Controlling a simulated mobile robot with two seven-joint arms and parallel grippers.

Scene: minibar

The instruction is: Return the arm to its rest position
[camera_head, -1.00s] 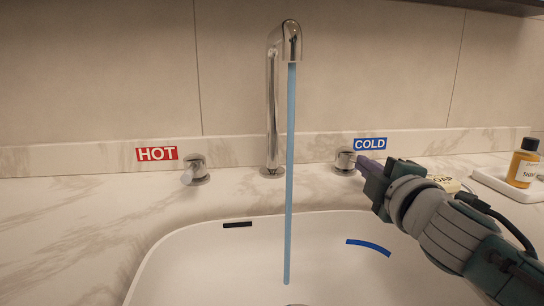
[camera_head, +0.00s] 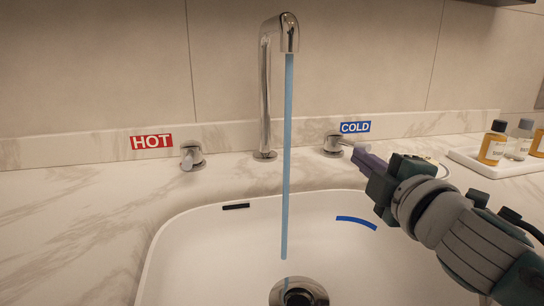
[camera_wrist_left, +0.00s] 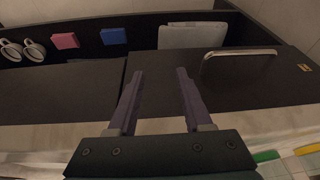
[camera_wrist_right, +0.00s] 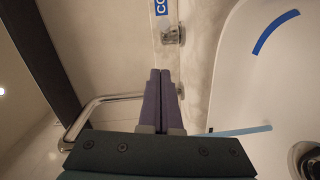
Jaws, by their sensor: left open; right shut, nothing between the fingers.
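My right gripper (camera_head: 364,156) is shut and empty. In the head view it points at the cold tap handle (camera_head: 335,145), its tips close in front of it above the counter. In the right wrist view its two fingers (camera_wrist_right: 157,76) lie together, with the cold handle (camera_wrist_right: 172,35) beyond the tips. Blue water (camera_head: 287,150) runs from the chrome faucet (camera_head: 265,90) into the sink. My left gripper (camera_wrist_left: 160,72) shows only in the left wrist view. Its fingers are apart and empty, in front of a dark cabinet.
The white sink basin (camera_head: 190,260) lies below my right arm. The hot handle (camera_head: 192,156) is at left. A tray (camera_head: 475,165) with several bottles stands on the right counter. In the left wrist view, a chrome bar handle (camera_wrist_left: 240,52) crosses the dark surface.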

